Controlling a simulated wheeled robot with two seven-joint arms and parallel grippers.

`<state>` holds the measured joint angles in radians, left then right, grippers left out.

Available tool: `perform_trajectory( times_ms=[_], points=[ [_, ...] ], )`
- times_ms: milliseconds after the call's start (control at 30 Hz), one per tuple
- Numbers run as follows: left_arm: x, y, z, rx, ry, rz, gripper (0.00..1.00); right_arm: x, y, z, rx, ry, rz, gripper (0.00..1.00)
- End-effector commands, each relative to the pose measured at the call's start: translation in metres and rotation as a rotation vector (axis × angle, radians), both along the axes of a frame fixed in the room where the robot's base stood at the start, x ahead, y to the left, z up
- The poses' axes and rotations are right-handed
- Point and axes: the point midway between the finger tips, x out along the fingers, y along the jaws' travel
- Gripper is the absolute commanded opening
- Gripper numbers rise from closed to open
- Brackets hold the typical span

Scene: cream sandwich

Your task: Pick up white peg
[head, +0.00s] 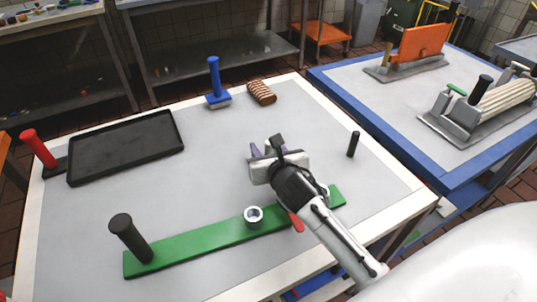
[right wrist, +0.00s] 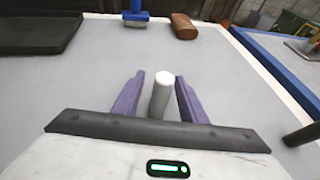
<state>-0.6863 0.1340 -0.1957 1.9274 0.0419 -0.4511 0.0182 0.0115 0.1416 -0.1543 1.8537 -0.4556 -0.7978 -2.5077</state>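The white peg (right wrist: 161,94) stands up between the two purple fingers of my right gripper (right wrist: 160,92) in the right wrist view, with a gap visible on each side. My right gripper is open around the peg and does not grip it. In the head view my right gripper (head: 266,149) is over the middle of the grey table, and its body hides the peg. My left gripper is not in view.
A green board (head: 195,241) with a dark handle (head: 130,238) lies along the near side. A black tray (head: 127,147), red handle (head: 38,149), blue-handled tool (head: 215,82), brown ridged block (head: 262,93) and small black peg (head: 353,144) stand around the table.

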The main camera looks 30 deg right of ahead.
Motion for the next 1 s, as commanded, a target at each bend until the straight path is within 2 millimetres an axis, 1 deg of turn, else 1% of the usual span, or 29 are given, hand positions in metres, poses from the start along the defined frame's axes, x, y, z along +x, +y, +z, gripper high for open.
perform_trajectory(
  times_ms=[33, 133, 333, 367, 500, 567, 600, 867, 967, 1000],
  points=[
    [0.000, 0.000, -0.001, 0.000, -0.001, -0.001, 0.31, 0.005, -0.001, -0.004, 0.001, 0.001, -0.001, 0.38],
    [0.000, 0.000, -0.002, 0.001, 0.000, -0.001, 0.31, 0.010, -0.003, -0.005, -0.001, 0.000, 0.000, 0.38],
    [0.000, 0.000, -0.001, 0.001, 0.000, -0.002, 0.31, 0.011, -0.003, -0.005, -0.002, 0.000, 0.001, 0.38],
    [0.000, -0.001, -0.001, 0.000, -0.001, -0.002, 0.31, 0.011, -0.003, -0.005, -0.002, 0.000, 0.001, 0.37],
    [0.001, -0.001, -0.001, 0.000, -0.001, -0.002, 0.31, 0.010, -0.003, -0.005, -0.002, 0.000, 0.001, 0.13],
    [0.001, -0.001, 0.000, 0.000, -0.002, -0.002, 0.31, 0.010, -0.003, -0.005, -0.002, 0.001, 0.001, 0.03],
    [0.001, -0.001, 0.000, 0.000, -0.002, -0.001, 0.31, 0.010, -0.003, -0.005, -0.002, 0.001, 0.001, 0.00],
    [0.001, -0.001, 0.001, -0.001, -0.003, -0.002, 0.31, 0.010, -0.003, -0.003, -0.002, 0.000, 0.001, 0.00],
    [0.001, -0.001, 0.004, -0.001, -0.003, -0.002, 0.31, 0.011, -0.003, 0.007, -0.003, -0.001, 0.001, 0.00],
    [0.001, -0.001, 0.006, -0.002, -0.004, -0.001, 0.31, 0.011, -0.003, 0.013, -0.004, -0.003, 0.001, 0.00]
  ],
)
